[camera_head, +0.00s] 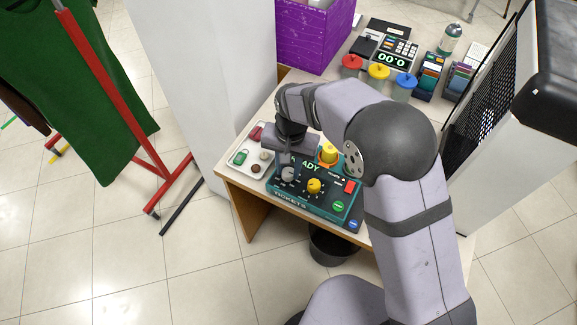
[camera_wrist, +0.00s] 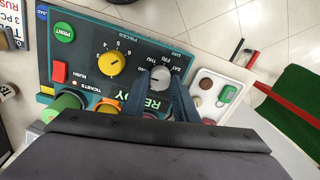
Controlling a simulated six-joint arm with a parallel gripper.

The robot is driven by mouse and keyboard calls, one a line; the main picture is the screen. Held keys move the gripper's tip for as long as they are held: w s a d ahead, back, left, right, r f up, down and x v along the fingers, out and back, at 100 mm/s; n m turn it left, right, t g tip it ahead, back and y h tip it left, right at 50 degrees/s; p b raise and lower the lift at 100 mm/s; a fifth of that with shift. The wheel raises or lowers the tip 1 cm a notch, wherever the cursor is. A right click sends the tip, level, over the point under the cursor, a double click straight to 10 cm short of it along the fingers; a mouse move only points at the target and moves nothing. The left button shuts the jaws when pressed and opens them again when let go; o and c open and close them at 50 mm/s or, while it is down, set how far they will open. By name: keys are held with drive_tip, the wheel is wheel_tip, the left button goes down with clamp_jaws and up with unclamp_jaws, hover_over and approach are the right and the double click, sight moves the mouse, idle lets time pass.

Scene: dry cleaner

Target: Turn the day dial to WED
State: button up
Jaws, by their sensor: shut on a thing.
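The ticket machine (camera_head: 291,197) is a dark teal panel at the table's front edge. Its grey day dial (camera_wrist: 160,78) has day letters around it; SAT, FRI and THU can be made out in the wrist view. The dial also shows in the head view (camera_head: 288,174). My gripper (camera_wrist: 163,84) is over the panel with its fingers on either side of the grey dial, shut on it. The dial's exact pointer setting is hard to tell. The yellow pieces dial (camera_wrist: 111,64) sits beside it, apart from my fingers.
A white tray (camera_head: 238,168) with small items lies left of the machine. A green print button (camera_wrist: 64,32), a red rush switch (camera_wrist: 59,73) and an orange-yellow knob or lamp (camera_head: 327,152) are near. Colour-lidded jars (camera_head: 378,72) stand behind my arm.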

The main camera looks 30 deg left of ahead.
sight(289, 171)
drive_tip(key=shift+w+a+r, duration=0.1)
drive_tip(key=o, duration=1.1)
drive_tip(key=shift+c, duration=0.2)
drive_tip(key=shift+d+r+b, duration=0.2)
drive_tip(key=shift+r+b, duration=0.65)
drive_tip(key=shift+r, duration=2.8)
